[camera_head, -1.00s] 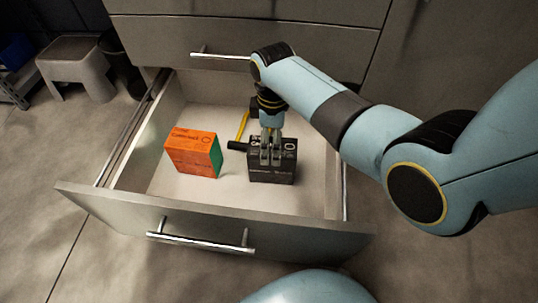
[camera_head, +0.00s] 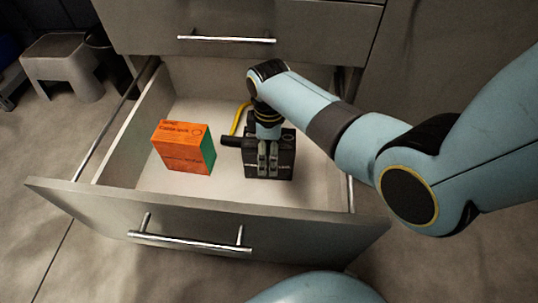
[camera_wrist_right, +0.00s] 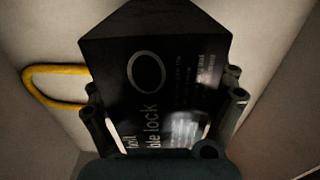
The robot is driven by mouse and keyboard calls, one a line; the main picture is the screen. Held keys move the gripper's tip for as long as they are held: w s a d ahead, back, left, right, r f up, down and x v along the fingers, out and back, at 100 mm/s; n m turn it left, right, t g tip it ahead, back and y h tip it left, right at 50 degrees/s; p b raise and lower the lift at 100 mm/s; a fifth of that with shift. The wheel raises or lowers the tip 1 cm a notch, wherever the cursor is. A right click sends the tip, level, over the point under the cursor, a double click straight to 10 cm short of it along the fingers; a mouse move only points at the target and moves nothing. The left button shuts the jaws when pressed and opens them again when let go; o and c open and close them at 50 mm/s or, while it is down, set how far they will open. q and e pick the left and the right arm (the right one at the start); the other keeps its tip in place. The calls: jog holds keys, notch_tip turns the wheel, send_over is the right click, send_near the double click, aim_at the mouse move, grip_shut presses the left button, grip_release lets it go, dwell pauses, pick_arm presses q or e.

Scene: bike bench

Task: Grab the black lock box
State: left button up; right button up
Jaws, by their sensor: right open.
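The black lock box (camera_head: 284,160) stands in the open drawer, right of its middle. It has white print on its face. My right gripper (camera_head: 267,172) is at the box, its fingers in front of the printed face in the head view and hiding part of it. In the right wrist view the black box (camera_wrist_right: 150,75) fills the middle, with "lock" lettering and a ring mark. The right gripper's fingers (camera_wrist_right: 165,120) lie on either side of the box, open; I cannot tell whether they touch it. My left gripper is not in view.
An orange and green box (camera_head: 183,147) stands left of the black box in the drawer (camera_head: 215,189). A yellow looped item (camera_head: 238,118) with a dark handle (camera_head: 231,141) lies close behind and beside the black box. A grey stool (camera_head: 62,62) stands on the floor at left.

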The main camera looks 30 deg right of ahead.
jog(key=c, duration=1.6)
jog(key=shift+r, duration=0.1)
